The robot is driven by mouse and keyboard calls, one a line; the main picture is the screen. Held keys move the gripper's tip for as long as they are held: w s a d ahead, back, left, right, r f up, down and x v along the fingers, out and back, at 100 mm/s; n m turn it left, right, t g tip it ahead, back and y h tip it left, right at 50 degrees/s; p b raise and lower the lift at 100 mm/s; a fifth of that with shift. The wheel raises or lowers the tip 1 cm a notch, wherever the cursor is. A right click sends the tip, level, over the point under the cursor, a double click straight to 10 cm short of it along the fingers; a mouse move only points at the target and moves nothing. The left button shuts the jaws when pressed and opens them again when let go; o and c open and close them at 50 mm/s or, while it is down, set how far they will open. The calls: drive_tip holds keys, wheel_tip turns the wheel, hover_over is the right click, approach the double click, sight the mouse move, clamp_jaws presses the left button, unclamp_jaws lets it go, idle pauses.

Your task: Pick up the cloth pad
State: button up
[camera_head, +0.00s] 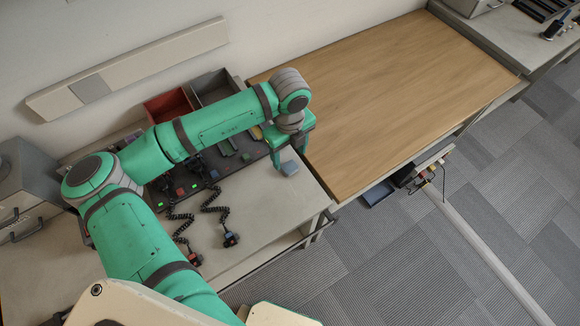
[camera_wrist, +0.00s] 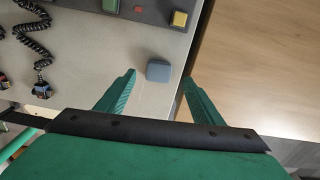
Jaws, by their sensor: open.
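The cloth pad (camera_wrist: 158,71) is a small grey-blue rounded block lying on the light grey bench top near its right edge. In the head view the cloth pad (camera_head: 289,168) lies close beside my gripper's fingers. My gripper (camera_wrist: 157,82) is open, with one green finger on each side of the pad in the wrist view. The pad shows just beyond and between the fingertips, and I see no contact. In the head view my gripper (camera_head: 288,160) points down over the bench, and nothing is held in it.
A wooden table (camera_head: 400,90) adjoins the bench on the right, and its top is bare. A dark charging rack (camera_head: 215,168) with coloured buttons stands behind the pad. Coiled-cord microphones (camera_head: 231,239) lie to the left. Red (camera_head: 168,105) and grey bins (camera_head: 212,86) stand at the back.

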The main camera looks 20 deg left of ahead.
sight(291, 166)
drive_tip(key=f, duration=0.5)
drive_tip(key=shift+s+d, duration=0.15)
drive_tip(key=shift+s, duration=0.1)
drive_tip(key=shift+w, duration=0.1)
drive_tip(key=c, duration=1.1)
drive_tip(key=shift+d, duration=0.1)
